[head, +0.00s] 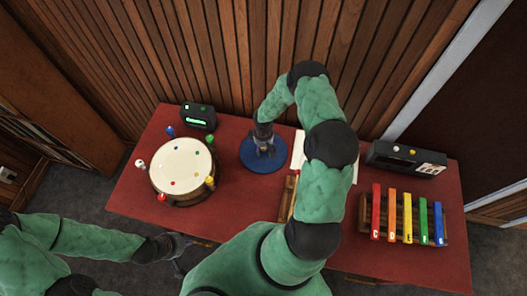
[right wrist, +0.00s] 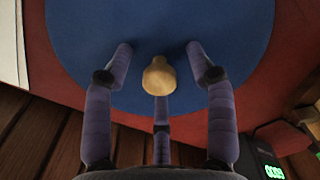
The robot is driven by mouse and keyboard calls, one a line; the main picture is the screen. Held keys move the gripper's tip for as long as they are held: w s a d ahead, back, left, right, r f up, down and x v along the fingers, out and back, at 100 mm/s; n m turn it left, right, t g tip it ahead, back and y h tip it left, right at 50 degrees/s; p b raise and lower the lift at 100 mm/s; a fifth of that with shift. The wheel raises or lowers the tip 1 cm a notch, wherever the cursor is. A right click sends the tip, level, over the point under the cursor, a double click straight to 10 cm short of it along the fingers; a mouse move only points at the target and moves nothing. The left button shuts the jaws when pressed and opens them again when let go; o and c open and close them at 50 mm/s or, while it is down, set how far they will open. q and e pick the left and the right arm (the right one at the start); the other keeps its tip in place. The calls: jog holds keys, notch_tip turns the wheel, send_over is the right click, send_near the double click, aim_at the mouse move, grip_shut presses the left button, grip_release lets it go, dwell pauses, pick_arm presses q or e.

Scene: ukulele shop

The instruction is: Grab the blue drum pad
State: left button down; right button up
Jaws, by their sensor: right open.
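The blue drum pad (head: 275,166) is a flat round disc lying on the red table. In the right wrist view the blue pad (right wrist: 235,30) fills much of the upper picture, and a tan knob (right wrist: 158,76) stands up from it. My right gripper (head: 265,150) is above the pad. In the right wrist view its purple fingers (right wrist: 160,75) are spread around the knob with gaps on both sides. My left gripper (head: 184,252) is low, off the table's front edge, with its fingers apart and empty.
A white drum (head: 180,166) with coloured pegs stands left of the pad. A black clock (head: 198,116) is behind it. White paper (head: 298,150), a black box (head: 405,158) and a coloured xylophone (head: 408,215) are to the right. A wood-panelled wall is behind.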

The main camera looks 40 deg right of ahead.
grip_shut()
jog(key=shift+r, duration=0.1)
dwell(0.3)
